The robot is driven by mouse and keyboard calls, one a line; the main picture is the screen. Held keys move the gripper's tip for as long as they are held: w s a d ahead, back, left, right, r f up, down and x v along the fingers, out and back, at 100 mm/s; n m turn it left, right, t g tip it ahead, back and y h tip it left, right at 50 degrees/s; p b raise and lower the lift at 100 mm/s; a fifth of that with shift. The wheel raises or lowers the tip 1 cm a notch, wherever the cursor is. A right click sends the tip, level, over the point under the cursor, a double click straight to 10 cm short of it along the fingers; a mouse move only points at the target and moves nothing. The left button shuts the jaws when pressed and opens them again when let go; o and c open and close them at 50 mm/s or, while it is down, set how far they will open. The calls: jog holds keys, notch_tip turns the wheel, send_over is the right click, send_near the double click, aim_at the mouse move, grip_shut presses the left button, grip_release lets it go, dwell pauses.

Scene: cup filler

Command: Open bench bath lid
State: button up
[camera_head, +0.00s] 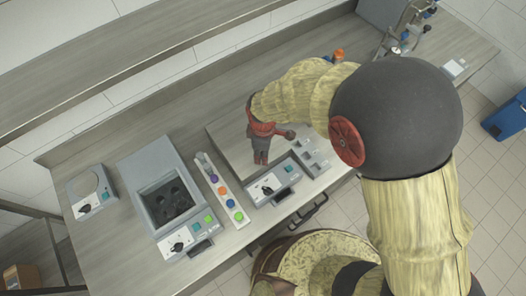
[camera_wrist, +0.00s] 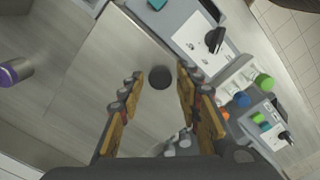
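The bench bath under my gripper has a flat, steel-grey lid (camera_head: 232,147), which looks closed. The lid also fills the middle of the wrist view (camera_wrist: 110,70). A round black knob (camera_wrist: 159,79) stands on it. The bath's front panel (camera_head: 271,187) has a dark dial and a teal button. My gripper (camera_head: 276,147) is over the lid; in the wrist view my gripper (camera_wrist: 160,76) is open, with the knob showing between its fingers. I see no finger touching the knob, and its height above the lid is hard to tell.
Left of the lid, a rack (camera_head: 214,170) holds several coloured caps. Beyond it stands an open bath (camera_head: 144,160) with a dark interior, then a small device (camera_head: 93,190) at the far left. A purple-capped item (camera_wrist: 16,72) lies left in the wrist view. A blue bin (camera_head: 507,121) stands on the floor.

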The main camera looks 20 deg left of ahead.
grip_shut()
dwell(0.6)
